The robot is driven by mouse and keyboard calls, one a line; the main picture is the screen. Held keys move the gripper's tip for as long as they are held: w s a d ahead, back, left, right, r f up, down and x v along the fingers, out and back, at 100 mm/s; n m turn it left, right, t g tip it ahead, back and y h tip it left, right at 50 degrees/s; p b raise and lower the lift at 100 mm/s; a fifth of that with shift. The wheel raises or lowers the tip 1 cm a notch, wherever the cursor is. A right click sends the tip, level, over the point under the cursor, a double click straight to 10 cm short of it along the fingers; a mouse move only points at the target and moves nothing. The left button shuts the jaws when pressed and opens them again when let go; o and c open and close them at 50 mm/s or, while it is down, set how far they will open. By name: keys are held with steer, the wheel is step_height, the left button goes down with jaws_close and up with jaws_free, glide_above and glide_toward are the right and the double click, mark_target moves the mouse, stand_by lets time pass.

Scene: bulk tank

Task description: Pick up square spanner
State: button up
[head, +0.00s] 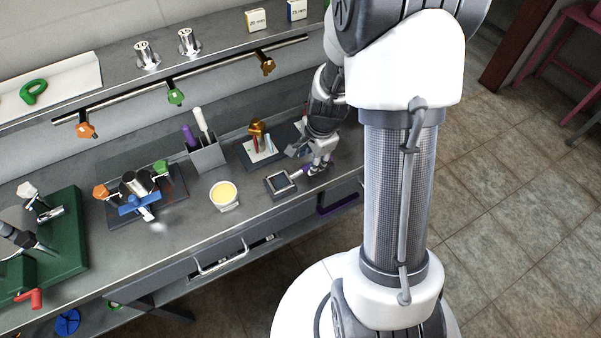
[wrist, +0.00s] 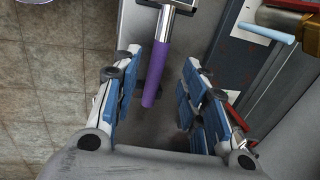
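A tool with a purple handle (wrist: 157,75) and a bright metal shaft lies on the bench; it looks like the square spanner. In the head view its purple handle (head: 306,170) shows beside my gripper (head: 319,165). Its metal end leads to a small dark tray (head: 281,184) with a square metal shape in it; whether that shape is the tool's head is not clear. In the wrist view my gripper (wrist: 162,68) is open, with blue-padded fingers on either side of the handle and gaps on both sides. The handle's end points toward the palm.
A dark board (head: 262,152) with an orange-brown fitting stands close by my gripper. The bench's front edge is close to my gripper.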

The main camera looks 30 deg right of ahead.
mark_target(303, 171)
step_height(303, 171, down, 4)
steer(key=shift+w+d+r+b, duration=0.1)
steer(key=shift+w+r+b, duration=0.05)
steer(key=shift+b, duration=0.6)
steer(key=shift+r, duration=0.1)
steer(key=shift+c, duration=0.5)
jaws_close()
